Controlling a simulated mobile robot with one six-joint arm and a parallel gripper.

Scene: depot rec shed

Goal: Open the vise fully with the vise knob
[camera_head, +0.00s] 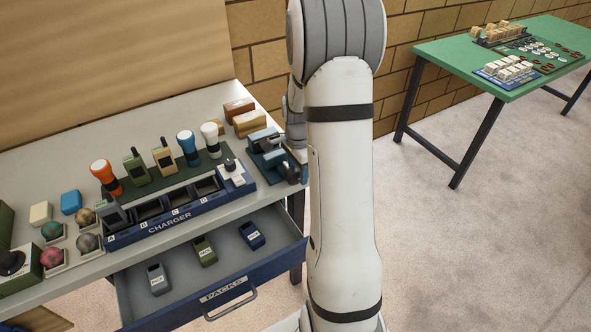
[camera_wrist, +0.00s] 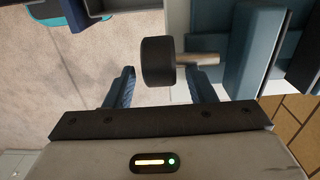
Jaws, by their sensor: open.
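The vise (camera_head: 268,150) is blue and stands at the right end of the grey workbench, partly hidden by my arm in the head view. In the wrist view its blue body (camera_wrist: 252,50) fills the upper right. The vise knob (camera_wrist: 158,62) is a black cylinder on a bare metal shaft that runs right towards the vise. My gripper (camera_wrist: 160,74) is open, with one blue finger on each side of the knob and gaps showing between. I cannot tell whether the knob is fully between the fingertips in depth.
A charger rack (camera_head: 178,215) with several handsets and torches stands left of the vise. Brown blocks (camera_head: 248,122) lie behind the vise. An open drawer (camera_head: 205,292) marked PACKS juts out below with packs inside. A green table (camera_head: 525,50) stands at the back right.

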